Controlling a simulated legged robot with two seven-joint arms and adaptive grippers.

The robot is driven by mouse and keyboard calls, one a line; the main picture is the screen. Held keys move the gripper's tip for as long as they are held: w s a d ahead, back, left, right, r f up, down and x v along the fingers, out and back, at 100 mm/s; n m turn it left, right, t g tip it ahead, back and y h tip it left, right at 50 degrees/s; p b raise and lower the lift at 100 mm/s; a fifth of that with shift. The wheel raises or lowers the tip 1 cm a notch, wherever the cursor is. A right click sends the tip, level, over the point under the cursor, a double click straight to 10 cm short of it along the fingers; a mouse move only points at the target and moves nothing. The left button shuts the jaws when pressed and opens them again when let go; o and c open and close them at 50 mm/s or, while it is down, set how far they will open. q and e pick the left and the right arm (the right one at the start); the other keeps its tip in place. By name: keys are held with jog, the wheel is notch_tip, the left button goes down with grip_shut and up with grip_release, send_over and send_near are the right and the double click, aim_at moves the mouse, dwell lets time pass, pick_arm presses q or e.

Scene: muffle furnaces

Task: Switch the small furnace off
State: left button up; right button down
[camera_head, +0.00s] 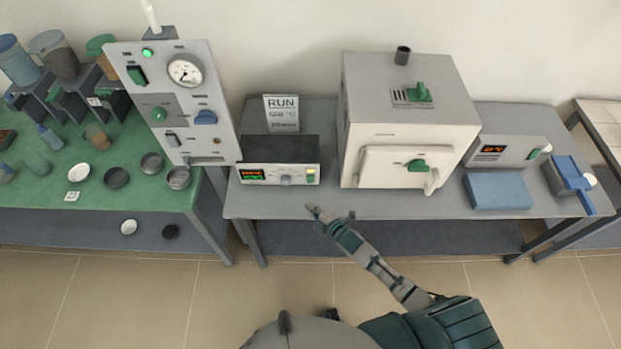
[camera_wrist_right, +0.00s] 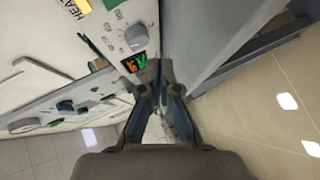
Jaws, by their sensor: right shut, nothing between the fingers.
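A low box with a black top and a white front (camera_head: 279,175), which I take for the small furnace or its controller, stands on the grey bench. Its front has a lit orange and green display, a grey knob (camera_head: 286,180) and a green-lit switch (camera_head: 310,176) at the right end. My right gripper (camera_head: 312,208) is shut and empty, just in front of the box, apart from it in the head view. In the right wrist view the gripper (camera_wrist_right: 158,68) points toward the panel, with the lit display (camera_wrist_right: 136,62) and a knob (camera_wrist_right: 137,37) close by. My left gripper is out of view.
A sign reading RUN (camera_head: 283,113) stands behind the box. A large white furnace (camera_head: 410,100) with a green door handle stands to its right. A tall panel with a gauge (camera_head: 180,100) is at left. A display unit (camera_head: 505,150) and blue block (camera_head: 498,191) are at right.

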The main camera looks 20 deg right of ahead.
aim_at(311, 179)
jog(key=w+b, duration=0.1)
jog(key=w, duration=0.1)
jog(key=w+d+b, duration=0.1)
jog(key=w, duration=0.1)
jog(key=shift+w+d+r, duration=0.1)
jog(key=shift+w+d, duration=0.1)
jog(key=shift+w, duration=0.2)
jog(key=shift+w+d+r+b, duration=0.1)
jog(key=shift+w+d+b, duration=0.1)
jog(key=shift+w, duration=0.25)
jog(key=shift+w+d+r+b, duration=0.1)
jog(key=shift+w+b, duration=0.05)
jog(key=shift+w, duration=0.25)
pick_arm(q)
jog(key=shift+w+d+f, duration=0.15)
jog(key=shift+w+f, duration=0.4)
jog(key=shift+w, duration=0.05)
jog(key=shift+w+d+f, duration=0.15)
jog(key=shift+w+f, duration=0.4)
pick_arm(e)
jog(key=shift+w+d+r, duration=0.15)
jog(key=shift+w, duration=0.4)
jog(key=shift+w+r, duration=0.2)
jog(key=shift+w, duration=0.1)
jog(key=shift+w+d, duration=0.15)
jog(key=shift+w, duration=0.2)
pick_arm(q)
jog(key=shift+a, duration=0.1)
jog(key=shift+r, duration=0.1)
